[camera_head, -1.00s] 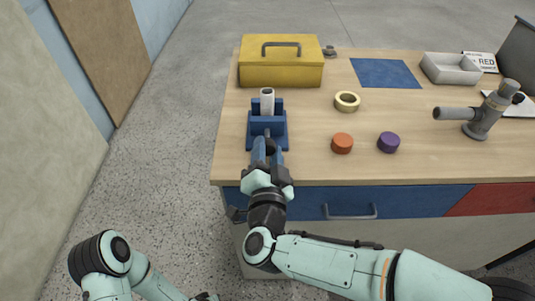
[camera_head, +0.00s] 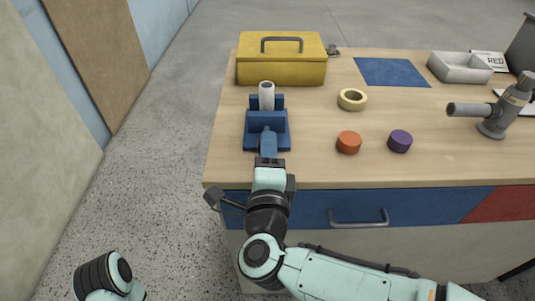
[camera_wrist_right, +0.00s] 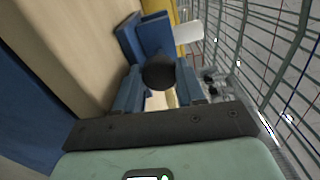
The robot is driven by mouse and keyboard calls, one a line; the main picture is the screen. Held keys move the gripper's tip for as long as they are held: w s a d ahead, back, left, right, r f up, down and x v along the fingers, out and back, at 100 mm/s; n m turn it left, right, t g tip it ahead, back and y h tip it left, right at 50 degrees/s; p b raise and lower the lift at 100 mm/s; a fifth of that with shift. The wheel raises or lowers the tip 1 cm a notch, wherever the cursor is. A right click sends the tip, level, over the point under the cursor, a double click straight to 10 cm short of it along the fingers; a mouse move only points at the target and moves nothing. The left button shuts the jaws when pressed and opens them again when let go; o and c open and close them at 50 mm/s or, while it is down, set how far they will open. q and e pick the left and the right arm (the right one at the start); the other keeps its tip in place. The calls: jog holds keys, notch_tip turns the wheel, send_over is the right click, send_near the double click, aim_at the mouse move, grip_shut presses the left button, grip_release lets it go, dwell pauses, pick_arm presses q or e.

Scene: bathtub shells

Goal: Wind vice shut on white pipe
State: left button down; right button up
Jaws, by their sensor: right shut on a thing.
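The blue vice (camera_head: 281,143) stands at the left front of the workbench. The white pipe (camera_head: 266,97) stands upright between its jaws; whether the jaws touch it cannot be told. In the right wrist view the vice (camera_wrist_right: 155,34) and white pipe (camera_wrist_right: 188,31) show beyond the fingers. My right gripper (camera_head: 268,141) is at the front of the vice, shut on the vice's dark round knob (camera_wrist_right: 158,72), which sits between its blue fingertips. The knob is hidden behind the gripper in the head view. My left gripper is out of view.
A yellow toolbox (camera_head: 282,70) stands behind the vice. A tape roll (camera_head: 352,99), an orange disc (camera_head: 349,142), a purple disc (camera_head: 400,140) and a grey pipe fitting (camera_head: 492,122) stand to the right. A blue mat (camera_head: 390,71) and grey tray (camera_head: 460,67) lie farther back.

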jog(key=m, duration=0.4)
jog(key=shift+m, duration=1.8)
jog(key=o, duration=1)
jog(key=shift+o, duration=0.3)
jog(key=shift+f, duration=0.15)
